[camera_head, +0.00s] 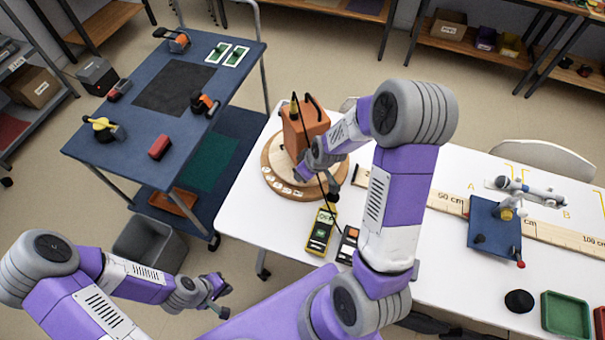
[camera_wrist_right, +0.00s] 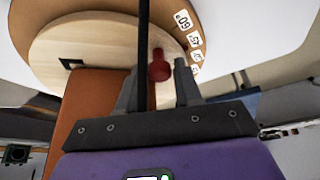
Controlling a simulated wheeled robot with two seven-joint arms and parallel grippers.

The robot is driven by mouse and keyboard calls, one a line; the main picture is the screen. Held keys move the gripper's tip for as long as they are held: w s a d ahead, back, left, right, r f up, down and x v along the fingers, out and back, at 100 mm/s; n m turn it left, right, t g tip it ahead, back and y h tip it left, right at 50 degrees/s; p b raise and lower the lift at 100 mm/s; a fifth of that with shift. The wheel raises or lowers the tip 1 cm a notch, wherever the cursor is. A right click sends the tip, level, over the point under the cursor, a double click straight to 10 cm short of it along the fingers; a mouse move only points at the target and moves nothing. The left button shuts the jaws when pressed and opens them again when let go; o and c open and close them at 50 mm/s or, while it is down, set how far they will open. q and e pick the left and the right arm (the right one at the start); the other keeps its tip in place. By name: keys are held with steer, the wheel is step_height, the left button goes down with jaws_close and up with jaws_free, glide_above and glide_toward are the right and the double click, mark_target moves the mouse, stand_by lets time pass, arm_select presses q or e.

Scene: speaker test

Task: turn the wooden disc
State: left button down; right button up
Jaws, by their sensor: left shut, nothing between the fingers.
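The wooden disc (camera_head: 273,172) is round, pale on top, and sits on the white table. Number labels line its front edge. It also shows in the right wrist view (camera_wrist_right: 75,40), with labels at its rim. An orange-brown box (camera_head: 304,128) stands on it. My right gripper (camera_wrist_right: 158,92) is at the disc with its fingers apart. A red knob (camera_wrist_right: 159,68) shows between the fingers, with a gap on each side. In the head view my right arm partly hides the disc. My left gripper (camera_head: 220,297) is shut and empty, low at left, away from the disc.
The white table (camera_head: 390,320) holds a yellow meter (camera_head: 321,230), a long wooden ruler (camera_head: 447,199), a blue board (camera_head: 495,228) and a green tray (camera_head: 566,316). A blue cart (camera_head: 130,160) stands at left, with a grey bin (camera_head: 150,246) below. Open floor lies behind the table.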

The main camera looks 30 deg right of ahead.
steer(key=shift+w+a+f, duration=0.1)
steer(key=shift+w+f, duration=0.15)
steer(key=shift+f, duration=0.35)
jaws_close()
